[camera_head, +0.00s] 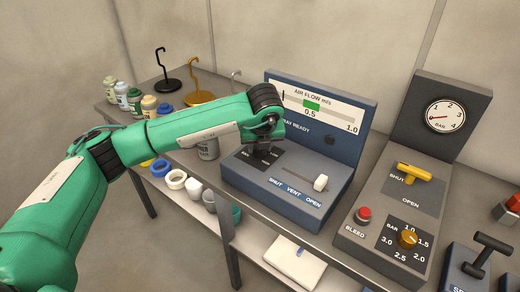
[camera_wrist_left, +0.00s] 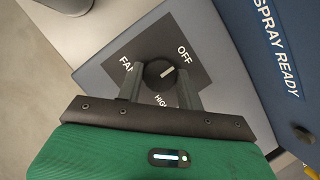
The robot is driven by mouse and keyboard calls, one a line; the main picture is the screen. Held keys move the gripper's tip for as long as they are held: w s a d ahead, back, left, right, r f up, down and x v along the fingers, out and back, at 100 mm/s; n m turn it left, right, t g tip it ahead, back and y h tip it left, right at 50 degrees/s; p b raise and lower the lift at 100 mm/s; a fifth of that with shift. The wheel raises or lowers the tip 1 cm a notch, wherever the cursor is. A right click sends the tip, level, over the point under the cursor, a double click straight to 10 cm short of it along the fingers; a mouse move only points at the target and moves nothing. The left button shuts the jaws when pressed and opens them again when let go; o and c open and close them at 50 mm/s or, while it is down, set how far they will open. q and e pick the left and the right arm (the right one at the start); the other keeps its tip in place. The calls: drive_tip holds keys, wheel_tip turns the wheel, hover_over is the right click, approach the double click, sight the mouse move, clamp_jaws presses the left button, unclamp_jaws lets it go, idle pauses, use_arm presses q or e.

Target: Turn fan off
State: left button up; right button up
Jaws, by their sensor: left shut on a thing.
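The fan control is a round black knob (camera_wrist_left: 158,73) with a pale pointer line, on a dark plate (camera_wrist_left: 205,68) marked FAN, OFF and HIGH. In the wrist view the pointer slants up and right, roughly toward OFF; I cannot tell if it lines up exactly. My left gripper (camera_wrist_left: 160,85) is shut on the knob, one finger on each side. In the head view my left gripper (camera_head: 262,147) is over the left part of the blue-grey air flow box (camera_head: 285,203), and the knob is largely hidden. My right gripper is not in view.
On the same box are a white slider (camera_head: 321,183) marked SHUT, VENT, OPEN and an upright gauge panel (camera_head: 345,125). To the right stands a grey pressure box with a yellow lever (camera_head: 414,172), red button (camera_head: 364,214) and yellow knob (camera_head: 407,239). Small jars and hook stands are at left.

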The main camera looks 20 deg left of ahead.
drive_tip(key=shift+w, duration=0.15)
use_arm(q)
drive_tip(key=o, duration=1)
drive_tip(key=shift+r, duration=0.1)
drive_tip(key=shift+s+d+r, duration=0.15)
drive_tip(key=shift+r, duration=0.2)
drive_tip(key=b+v, duration=0.2)
drive_tip(key=v, duration=1)
drive_tip(key=shift+s+r, duration=0.15)
drive_tip(key=shift+r, duration=0.2)
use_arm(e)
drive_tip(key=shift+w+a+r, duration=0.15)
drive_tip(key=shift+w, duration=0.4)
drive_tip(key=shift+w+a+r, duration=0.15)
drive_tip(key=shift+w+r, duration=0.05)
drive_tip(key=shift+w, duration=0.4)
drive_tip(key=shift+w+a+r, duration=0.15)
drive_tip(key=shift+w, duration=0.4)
use_arm(q)
drive_tip(key=shift+d, duration=0.1)
